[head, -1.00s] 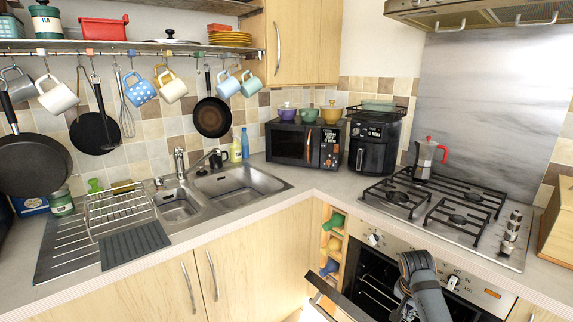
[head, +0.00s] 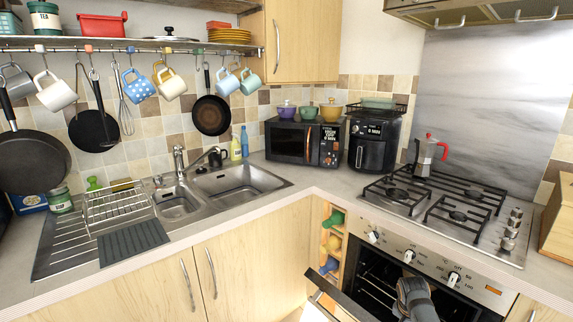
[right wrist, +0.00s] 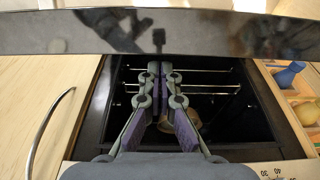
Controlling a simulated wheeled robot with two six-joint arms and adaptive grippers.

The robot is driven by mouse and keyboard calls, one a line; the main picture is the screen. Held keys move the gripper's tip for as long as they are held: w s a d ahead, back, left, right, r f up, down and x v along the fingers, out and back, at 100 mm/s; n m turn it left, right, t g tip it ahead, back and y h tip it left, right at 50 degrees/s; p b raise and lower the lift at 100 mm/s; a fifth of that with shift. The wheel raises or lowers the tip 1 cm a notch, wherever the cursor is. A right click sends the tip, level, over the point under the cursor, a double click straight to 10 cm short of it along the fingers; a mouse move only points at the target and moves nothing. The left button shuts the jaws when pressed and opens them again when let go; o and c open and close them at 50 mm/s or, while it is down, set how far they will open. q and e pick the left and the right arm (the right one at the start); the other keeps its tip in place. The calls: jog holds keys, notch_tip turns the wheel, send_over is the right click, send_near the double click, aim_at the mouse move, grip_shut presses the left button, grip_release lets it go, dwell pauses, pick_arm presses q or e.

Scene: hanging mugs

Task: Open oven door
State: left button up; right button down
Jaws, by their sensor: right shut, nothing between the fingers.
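The oven (head: 425,268) is under the hob at the lower right, and its dark interior and wire racks show. Its door (head: 338,294) is tilted down and partly open; how far is hard to tell because the frame cuts it off. In the right wrist view the door (right wrist: 200,34) is a dark bar across the top, with the racks (right wrist: 205,88) below it. My right gripper (head: 404,310) is at the oven opening, behind the door. In the right wrist view its fingers (right wrist: 160,72) are together and empty, near the door's inner side. My left gripper is not in view.
Oven knobs (head: 409,256) line the panel above the opening. A hob (head: 445,210) with a moka pot (head: 427,155) is above. A small shelf (head: 329,245) with colored items is left of the oven. A cabinet handle (right wrist: 48,135) shows beside it.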

jog(key=shift+s+a+f, duration=0.1)
jog(key=shift+a, duration=0.1)
dwell(0.4)
jog(key=shift+s+a+f, duration=0.1)
jog(key=shift+s+f, duration=0.05)
jog(key=shift+s+a+f+p, duration=0.2)
jog(key=shift+s+a+p, duration=0.2)
jog(key=shift+p, duration=0.45)
jog(key=s+a+f, duration=0.5)
jog(key=a+f, duration=0.1)
jog(key=f, duration=0.2)
jog(key=s+a+f, duration=0.5)
jog(key=a+f, duration=0.1)
jog(key=f, duration=0.2)
jog(key=shift+f, duration=0.15)
jog(key=shift+b, duration=0.3)
